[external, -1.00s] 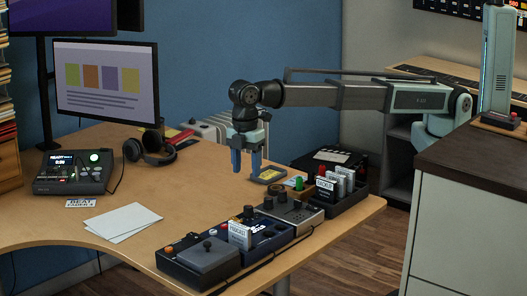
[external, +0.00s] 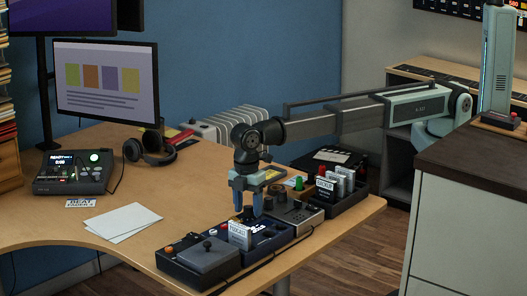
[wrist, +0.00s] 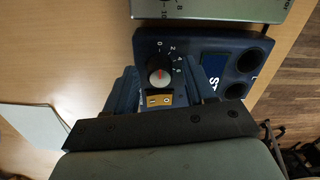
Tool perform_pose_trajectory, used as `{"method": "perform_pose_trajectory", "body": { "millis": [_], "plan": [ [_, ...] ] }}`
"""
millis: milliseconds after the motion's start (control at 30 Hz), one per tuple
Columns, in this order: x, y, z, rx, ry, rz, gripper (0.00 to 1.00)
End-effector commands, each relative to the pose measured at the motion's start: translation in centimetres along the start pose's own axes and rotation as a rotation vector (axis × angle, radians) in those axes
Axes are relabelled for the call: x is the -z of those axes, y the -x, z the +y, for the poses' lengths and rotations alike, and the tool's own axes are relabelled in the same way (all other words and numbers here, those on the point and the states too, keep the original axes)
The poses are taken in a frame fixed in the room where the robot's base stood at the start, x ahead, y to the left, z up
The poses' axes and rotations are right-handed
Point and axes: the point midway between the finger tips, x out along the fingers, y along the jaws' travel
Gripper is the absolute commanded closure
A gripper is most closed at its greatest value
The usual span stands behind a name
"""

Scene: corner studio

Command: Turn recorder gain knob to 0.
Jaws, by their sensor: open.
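A dark round knob with a pale top (wrist: 158,77) stands on the blue recorder panel (wrist: 150,45) in the wrist view. A white scale with 0, 2, 4 and more runs around it. A red line on the knob points up the picture, near the 0 and 2 end; its exact reading is too small to tell. My gripper (wrist: 160,85) is open, with one blue finger on each side of the knob. In the external view my gripper (external: 248,200) is just above the knob (external: 248,214); contact cannot be told. The gripper body hides the panel's lower part.
A white card (external: 240,235) stands close beside the knob. A tray of upright cards (external: 345,195) lies further right. The desk middle, around white papers (external: 125,222), is clear.

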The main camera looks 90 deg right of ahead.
Motion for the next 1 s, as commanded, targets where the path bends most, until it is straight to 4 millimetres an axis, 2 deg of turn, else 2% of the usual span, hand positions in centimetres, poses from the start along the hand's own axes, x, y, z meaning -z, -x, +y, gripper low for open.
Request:
{"method": "perform_pose_trajectory", "body": {
  "millis": [200,767,1000],
  "plan": [
    [0.01,-0.01,0.00,0.000,0.000,0.000,0.45],
    [0.01,0.01,-0.02,0.000,0.000,0.000,0.99],
    [-0.01,0.02,-0.01,0.001,-0.062,0.002,1.00]
  ]
}}
